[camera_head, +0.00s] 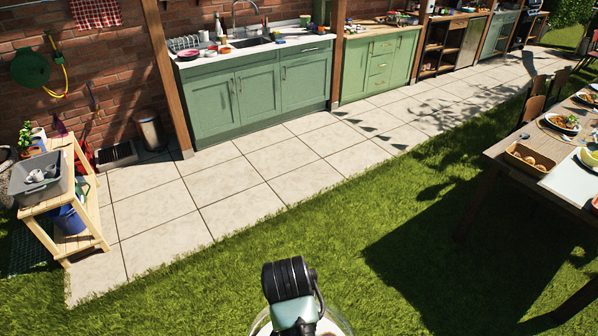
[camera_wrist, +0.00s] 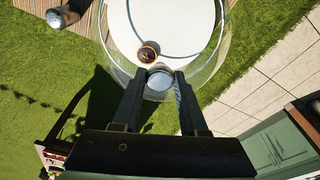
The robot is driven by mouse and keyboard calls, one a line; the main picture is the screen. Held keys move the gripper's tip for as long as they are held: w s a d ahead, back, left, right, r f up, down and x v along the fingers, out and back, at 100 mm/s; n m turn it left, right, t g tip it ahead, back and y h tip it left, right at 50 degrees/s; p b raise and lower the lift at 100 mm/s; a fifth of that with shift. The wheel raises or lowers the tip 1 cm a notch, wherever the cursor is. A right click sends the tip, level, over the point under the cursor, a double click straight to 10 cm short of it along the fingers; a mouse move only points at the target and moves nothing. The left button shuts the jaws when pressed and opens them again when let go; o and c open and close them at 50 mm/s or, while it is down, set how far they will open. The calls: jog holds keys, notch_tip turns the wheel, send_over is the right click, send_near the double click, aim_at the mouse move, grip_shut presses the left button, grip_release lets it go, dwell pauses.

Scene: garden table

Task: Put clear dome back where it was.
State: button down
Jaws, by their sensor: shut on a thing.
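The clear dome (camera_wrist: 226,48) is a see-through round shell in the wrist view. Its pale round knob (camera_wrist: 158,80) sits between the fingertips of my gripper (camera_wrist: 158,76), which is shut on it. A white round surface (camera_wrist: 185,22) shows through or beyond the dome, with a small brown, round item (camera_wrist: 148,52) near its lower edge. I cannot tell whether the dome touches that surface. In the head view only part of the dome's rim (camera_head: 344,322) shows at the bottom edge; my arm hides the rest, and the fingertips are hidden there.
A wooden table (camera_head: 500,152) with plates and a tray (camera_head: 511,154) stands at the right. A wooden stand (camera_head: 90,205) with a grey bin (camera_head: 42,188) is at the left. Green cabinets (camera_head: 240,100) line the wall. Paving and grass between are open. Wooden slats (camera_wrist: 92,30) show in the wrist view.

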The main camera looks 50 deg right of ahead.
notch_tip(320, 180, down, 2)
jog(key=shift+s+a+f, duration=0.1)
jog(key=shift+s, duration=0.05)
jog(key=shift+f+p, duration=0.65)
jog(key=shift+f, duration=1.75)
jog(key=shift+c, duration=2.2)
grip_release()
